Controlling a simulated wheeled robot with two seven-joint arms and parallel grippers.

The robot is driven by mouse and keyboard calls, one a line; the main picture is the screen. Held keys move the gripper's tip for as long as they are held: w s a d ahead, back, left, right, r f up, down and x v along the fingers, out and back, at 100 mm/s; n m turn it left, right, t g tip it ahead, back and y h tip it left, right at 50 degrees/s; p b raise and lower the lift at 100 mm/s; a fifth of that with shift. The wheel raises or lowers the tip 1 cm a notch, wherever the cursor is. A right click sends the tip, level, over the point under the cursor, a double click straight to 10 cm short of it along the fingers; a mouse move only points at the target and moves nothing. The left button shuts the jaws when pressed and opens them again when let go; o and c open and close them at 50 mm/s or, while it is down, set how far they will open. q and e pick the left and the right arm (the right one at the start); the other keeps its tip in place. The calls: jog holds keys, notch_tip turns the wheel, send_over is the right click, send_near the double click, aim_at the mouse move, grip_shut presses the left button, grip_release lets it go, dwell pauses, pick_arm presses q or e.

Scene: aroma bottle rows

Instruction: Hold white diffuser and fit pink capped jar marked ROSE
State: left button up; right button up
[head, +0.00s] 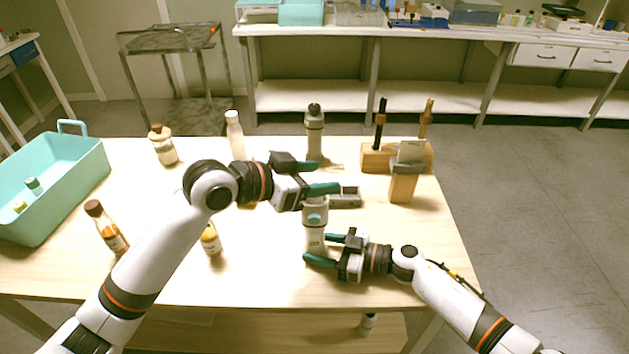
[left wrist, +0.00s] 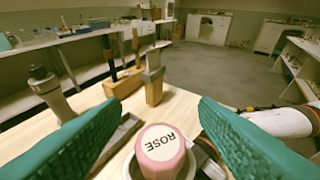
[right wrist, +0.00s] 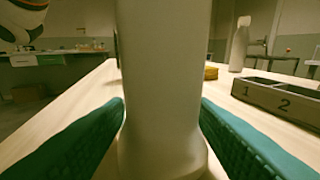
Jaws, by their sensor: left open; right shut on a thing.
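The white diffuser (head: 314,238) stands upright near the table's front right. It fills the middle of the right wrist view (right wrist: 162,80). My right gripper (head: 322,250) is shut on its body, one finger on each side. The pink capped jar marked ROSE (left wrist: 160,148) shows in the left wrist view with its cap up, a pale round rim around its lower part. It appears to sit in the diffuser's top; how deep is hidden. My left gripper (head: 318,178) is open just above, its fingers on either side of the cap and apart from it. It hides the jar in the head view.
A grey numbered tray (head: 345,197) lies behind the diffuser. A grey bottle (head: 314,135), a white bottle (head: 235,136) and a wooden block holder (head: 376,159) stand farther back. Amber bottles (head: 106,228) and a teal basket (head: 50,190) are at left. The front right table is clear.

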pick_arm(q)
jog(key=shift+r, duration=2.8)
pick_arm(e)
jog(key=shift+f, duration=0.1)
jog(key=o, duration=0.8)
jog(key=shift+o, duration=0.2)
